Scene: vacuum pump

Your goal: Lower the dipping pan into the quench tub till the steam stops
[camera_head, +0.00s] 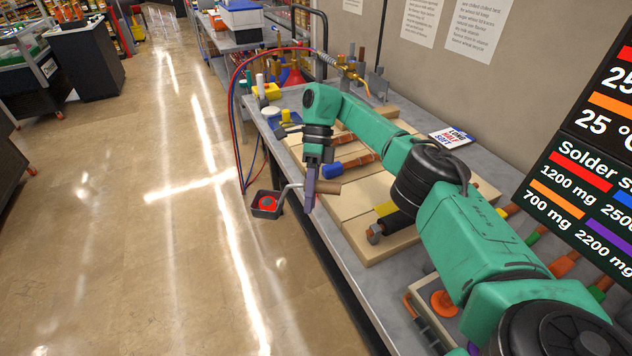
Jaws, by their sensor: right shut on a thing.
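My right gripper (310,200) is shut on the handle of the dipping pan (268,204). The pan is a small dark square dish with something red in it, on a bent metal rod with a brown handle. The pan is out to the left of the gripper and appears over the floor beyond the bench's edge. No steam shows around it. My left gripper is not in view.
The grey bench (365,307) carries pale wooden boards (352,207), a hammer-like tool (392,224) and red-and-blue rolls. A torch (345,66) with red and blue hoses stands at the back. A dark sign (590,140) stands at the right. The floor (140,240) at left is clear.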

